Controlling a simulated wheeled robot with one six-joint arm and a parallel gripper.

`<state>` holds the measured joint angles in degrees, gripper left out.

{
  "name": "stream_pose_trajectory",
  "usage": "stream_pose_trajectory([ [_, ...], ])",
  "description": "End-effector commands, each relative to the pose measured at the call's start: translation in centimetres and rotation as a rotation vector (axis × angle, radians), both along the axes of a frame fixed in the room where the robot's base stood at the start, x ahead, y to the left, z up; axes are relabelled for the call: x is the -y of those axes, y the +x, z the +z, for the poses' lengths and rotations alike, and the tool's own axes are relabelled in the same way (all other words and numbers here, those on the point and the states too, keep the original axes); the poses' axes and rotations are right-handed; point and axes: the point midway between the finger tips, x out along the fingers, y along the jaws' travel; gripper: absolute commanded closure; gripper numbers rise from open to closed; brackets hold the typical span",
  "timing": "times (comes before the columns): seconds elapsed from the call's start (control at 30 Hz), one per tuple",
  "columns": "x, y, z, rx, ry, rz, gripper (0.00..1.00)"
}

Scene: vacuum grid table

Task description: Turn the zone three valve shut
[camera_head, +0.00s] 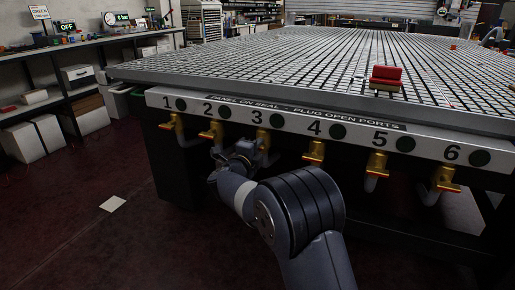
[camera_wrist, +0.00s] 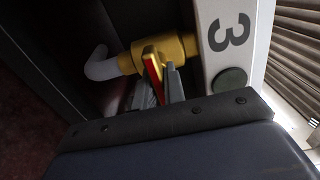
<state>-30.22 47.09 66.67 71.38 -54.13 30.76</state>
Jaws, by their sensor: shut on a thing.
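The zone three valve is a yellow fitting (camera_head: 263,137) under the number 3 on the table's front panel, partly hidden by my arm in the head view. In the wrist view its yellow body (camera_wrist: 165,50) joins a pale bent pipe, and its red-edged handle (camera_wrist: 153,75) shows beside a grey finger. My gripper (camera_wrist: 168,84) is shut on this handle.
Other yellow valves with red handles hang along the panel: valve 2 (camera_head: 211,131) is close on the left, valve 4 (camera_head: 314,152) on the right. The grid table top (camera_head: 300,75) is above, with a red block (camera_head: 386,77) on it. The floor at the left is mostly clear.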

Motion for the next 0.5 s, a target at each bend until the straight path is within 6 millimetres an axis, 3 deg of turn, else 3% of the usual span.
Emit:
stream_pose_trajectory([
  [0.23, 0.03, -0.03, -0.19, -0.002, 0.002, -0.001, 1.00],
  [0.27, 0.03, -0.03, -0.19, -0.002, 0.002, -0.001, 0.87],
  [0.5, 0.01, -0.02, -0.10, -0.002, 0.001, -0.001, 0.67],
])
